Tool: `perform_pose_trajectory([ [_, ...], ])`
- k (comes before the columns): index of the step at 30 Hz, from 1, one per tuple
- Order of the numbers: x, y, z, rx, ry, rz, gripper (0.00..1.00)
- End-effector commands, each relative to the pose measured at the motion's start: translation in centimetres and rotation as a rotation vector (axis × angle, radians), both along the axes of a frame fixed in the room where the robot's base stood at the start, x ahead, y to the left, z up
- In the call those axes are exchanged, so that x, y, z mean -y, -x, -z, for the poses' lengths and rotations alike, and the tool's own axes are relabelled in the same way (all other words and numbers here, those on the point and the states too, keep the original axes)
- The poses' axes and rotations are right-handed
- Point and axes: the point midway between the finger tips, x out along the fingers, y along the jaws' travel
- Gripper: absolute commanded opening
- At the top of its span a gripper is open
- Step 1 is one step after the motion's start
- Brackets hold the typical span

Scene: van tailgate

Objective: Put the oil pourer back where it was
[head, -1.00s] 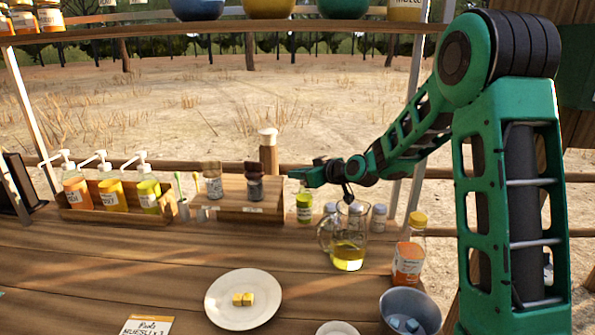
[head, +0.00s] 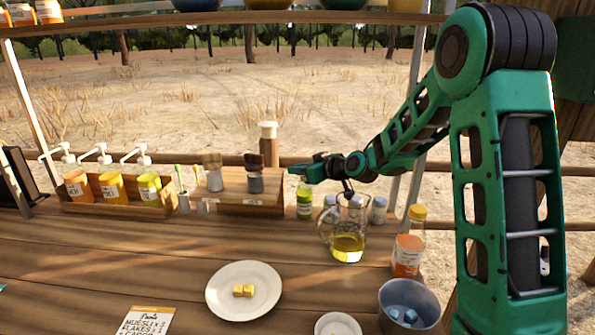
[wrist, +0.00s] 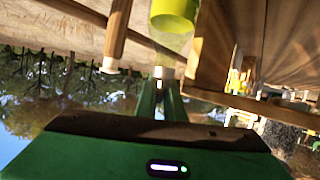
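The oil pourer, which I take to be the clear bottle with lime-green contents or label (head: 304,203), is upright just right of the wooden rack. My gripper (head: 303,172) is above it and hides its top. In the wrist view, the pourer (wrist: 175,14) appears inverted, its pale cap or neck between the fingertips (wrist: 163,84), which look closed on it. I cannot tell whether its base touches the counter.
Several small shakers (head: 378,212) and a glass jug of yellow liquid (head: 347,246) stand right of the pourer. An orange-labelled bottle (head: 407,255) and a metal bucket (head: 408,295) are farther right. A plate (head: 222,290) lies in front. A pump-bottle tray (head: 110,210) is left.

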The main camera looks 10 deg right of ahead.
Motion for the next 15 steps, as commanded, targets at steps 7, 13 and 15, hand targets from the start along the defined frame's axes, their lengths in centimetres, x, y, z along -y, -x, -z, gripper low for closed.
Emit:
perform_pose_trajectory([
  [7,0.02,0.0,-0.04,0.0,0.0,0.0,0.29],
  [13,0.07,0.0,-0.28,0.0,0.0,0.001,0.29],
  [15,0.06,-0.04,-0.91,0.002,0.0,0.0,0.29],
])
